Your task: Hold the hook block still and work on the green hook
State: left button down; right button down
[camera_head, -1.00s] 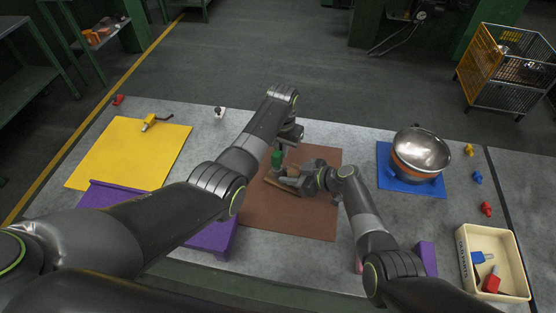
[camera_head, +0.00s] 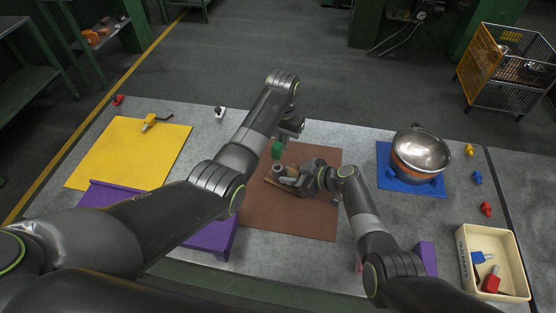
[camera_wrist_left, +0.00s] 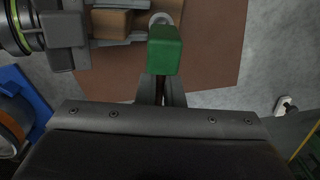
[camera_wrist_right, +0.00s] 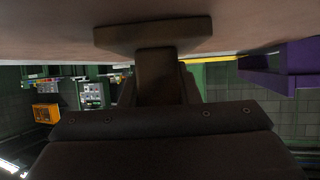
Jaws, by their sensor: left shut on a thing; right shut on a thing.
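The green hook (camera_head: 277,150) is held in my left gripper (camera_head: 280,143), above the brown mat. In the left wrist view its green end (camera_wrist_left: 165,52) sits at the fingertips. The wooden hook block (camera_head: 280,184) is on the mat, with a grey round socket (camera_head: 280,170) showing on it. The green hook appears apart from the socket and above it. My right gripper (camera_head: 297,183) is shut on the block from the right. The block's brown body (camera_wrist_right: 155,36) also shows between the fingers in the right wrist view. The gripped part is mostly hidden.
The brown mat (camera_head: 300,220) lies under the block. A steel pot (camera_head: 421,152) stands on a blue mat (camera_head: 385,178) at right. A yellow mat (camera_head: 110,165) and purple stand (camera_head: 215,240) are at left.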

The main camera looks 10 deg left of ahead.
pick_arm(q)
jog(key=shift+r, duration=0.95)
pick_arm(e)
jog(key=shift+f, duration=0.1)
jog(key=c, duration=1)
grip_release()
jog(key=shift+d, duration=0.15)
jog(key=v, duration=1.2)
